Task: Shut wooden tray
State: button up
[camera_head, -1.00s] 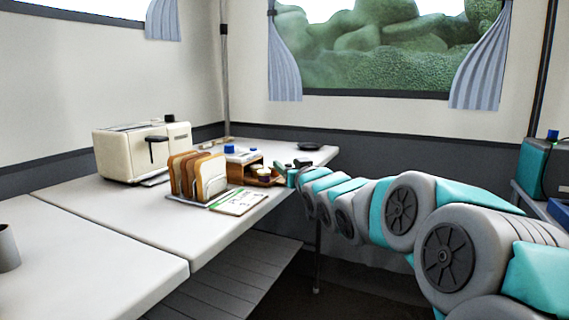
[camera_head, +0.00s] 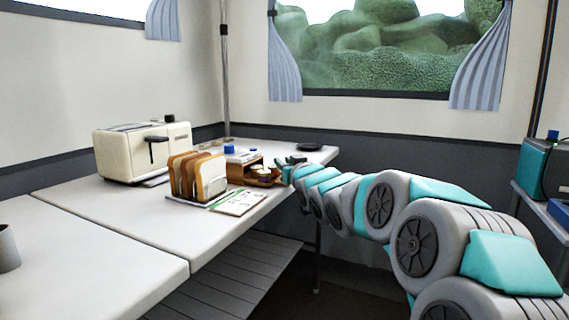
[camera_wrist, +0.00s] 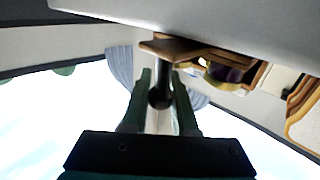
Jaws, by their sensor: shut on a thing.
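The wooden tray (camera_head: 264,183) is at the right edge of the table, low in a small wooden box, with small jars in it. In the wrist view the tray's wooden front (camera_wrist: 172,47) shows with a dark knob (camera_wrist: 160,96) standing out from it. My gripper (camera_head: 288,172) is at the tray's front. In the wrist view my gripper (camera_wrist: 162,80) has its two green fingers on either side of the knob, shut on it.
A bread rack with toast slices (camera_head: 198,176) and a booklet (camera_head: 238,203) stand left of the tray. A cream toaster (camera_head: 143,150) is farther back. A dark dish (camera_head: 310,146) lies at the back corner. The table's front left is mostly clear.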

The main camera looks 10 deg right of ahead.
aim_at(272, 166)
grip_shut()
dwell(0.5)
dwell(0.3)
jog(key=w+a, duration=0.2)
jog(key=a, duration=0.1)
jog(key=shift+w, duration=0.15)
jog(key=o, duration=0.8)
grip_release()
jog(key=s, duration=0.5)
jog(key=s+d, duration=0.1)
jog(key=s, duration=0.1)
jog(key=shift+s+d, duration=0.1)
jog(key=shift+s, duration=0.35)
